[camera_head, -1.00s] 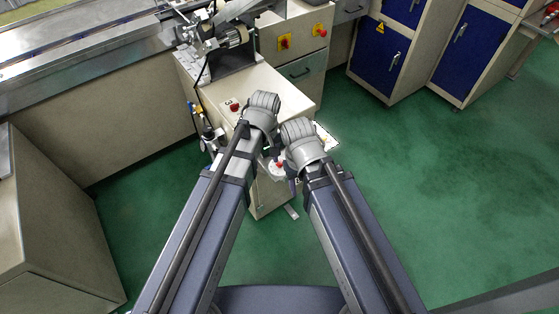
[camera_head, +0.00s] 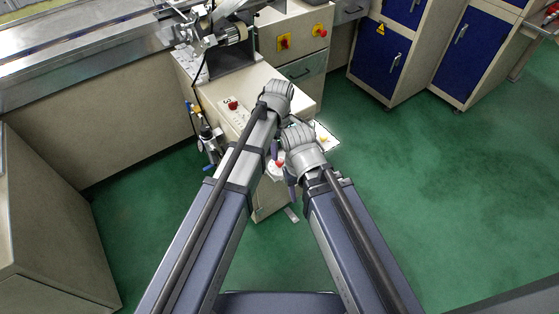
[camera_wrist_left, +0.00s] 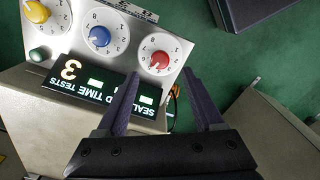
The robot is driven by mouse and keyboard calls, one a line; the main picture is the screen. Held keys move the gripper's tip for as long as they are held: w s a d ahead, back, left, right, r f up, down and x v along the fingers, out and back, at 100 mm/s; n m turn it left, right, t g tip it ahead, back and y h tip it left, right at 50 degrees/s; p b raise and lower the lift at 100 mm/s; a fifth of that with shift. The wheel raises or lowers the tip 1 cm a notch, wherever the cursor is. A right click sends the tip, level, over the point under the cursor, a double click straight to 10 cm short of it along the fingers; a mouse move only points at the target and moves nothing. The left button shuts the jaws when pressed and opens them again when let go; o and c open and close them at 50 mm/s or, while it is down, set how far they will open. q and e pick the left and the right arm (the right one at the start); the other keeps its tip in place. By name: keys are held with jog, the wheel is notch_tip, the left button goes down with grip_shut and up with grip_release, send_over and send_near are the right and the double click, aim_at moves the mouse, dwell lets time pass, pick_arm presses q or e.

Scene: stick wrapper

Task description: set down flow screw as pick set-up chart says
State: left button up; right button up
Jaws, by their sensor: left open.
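A light panel with a yellow knob (camera_wrist_left: 38,12), a blue knob (camera_wrist_left: 99,37) and a red knob (camera_wrist_left: 158,60), each on a white numbered dial, shows in the left wrist view. A lit display (camera_wrist_left: 95,82) beside the dials appears upside-down. My left gripper (camera_head: 282,166) is open and empty; its purple fingers (camera_wrist_left: 162,78) point toward the red dial, and I see no clear contact. In the head view the red knob (camera_head: 280,162) shows near the fingers, and my arms hide much of the panel. My right gripper's fingers are not clear. I cannot identify the flow screw or chart.
A beige machine cabinet (camera_head: 262,88) with a red button (camera_head: 233,105) stands behind my arms. A small fitting with a gauge (camera_head: 207,140) is at its left. Blue-doored cabinets (camera_head: 378,62) stand at the back right. Green floor (camera_head: 430,190) is free on the right.

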aim_at(279, 161)
pick_arm(q)
notch_tip(279, 161, down, 6)
jog(key=b, duration=0.5)
jog(key=shift+c, duration=0.4)
grip_shut()
